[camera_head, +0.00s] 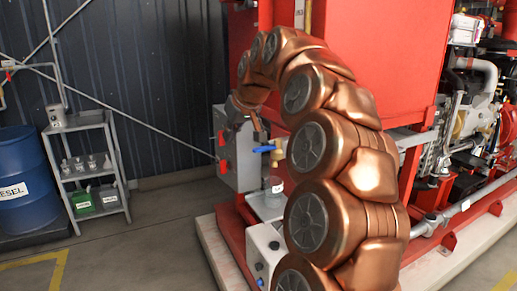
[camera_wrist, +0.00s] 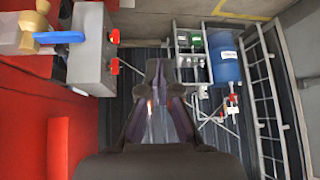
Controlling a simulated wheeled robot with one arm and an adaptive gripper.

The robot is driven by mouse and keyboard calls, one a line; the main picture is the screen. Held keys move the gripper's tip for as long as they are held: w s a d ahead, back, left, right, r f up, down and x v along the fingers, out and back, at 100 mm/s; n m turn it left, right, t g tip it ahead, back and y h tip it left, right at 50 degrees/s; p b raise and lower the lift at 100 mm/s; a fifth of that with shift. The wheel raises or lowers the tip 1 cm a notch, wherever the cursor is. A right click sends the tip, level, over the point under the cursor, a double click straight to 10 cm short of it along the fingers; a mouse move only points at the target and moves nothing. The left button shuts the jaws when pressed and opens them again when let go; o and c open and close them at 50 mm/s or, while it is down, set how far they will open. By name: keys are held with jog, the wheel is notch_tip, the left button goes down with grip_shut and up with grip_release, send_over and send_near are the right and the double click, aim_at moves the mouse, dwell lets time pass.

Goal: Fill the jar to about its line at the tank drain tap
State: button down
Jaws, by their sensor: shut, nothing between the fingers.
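The jar (camera_head: 274,187), clear with a pale label, stands upright on a small light shelf (camera_head: 266,208) under the tank drain tap. Its fill level and line are too small to tell. The tap's blue lever (camera_head: 264,149) lies roughly level; it also shows in the wrist view (camera_wrist: 58,37) beside the brass tap body (camera_wrist: 33,20). My gripper (camera_head: 262,135) points down just above the lever in the head view, shut and empty; whether it touches is unclear. In the wrist view my gripper (camera_wrist: 158,68) shows closed fingers, with the lever off to the left.
A grey box with red handles (camera_head: 228,150) is close behind the tap. The red tank (camera_head: 390,60) rises behind my arm. A white box (camera_head: 266,250) stands in front of the shelf.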

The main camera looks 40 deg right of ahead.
jog(key=s+d+r+m+t+h+b, duration=0.1)
jog(key=s+d+r+h, duration=0.1)
jog(key=d, duration=1.1)
jog(key=shift+r+m, duration=0.35)
jog(key=shift+m, duration=0.05)
jog(key=shift+f, duration=0.1)
jog(key=p, duration=0.2)
send_over(258, 150)
notch_tip(258, 150, down, 7)
jog(key=shift+f, duration=0.1)
jog(key=shift+s+f, duration=0.1)
jog(key=shift+f, duration=1.75)
jog(key=shift+f, duration=0.15)
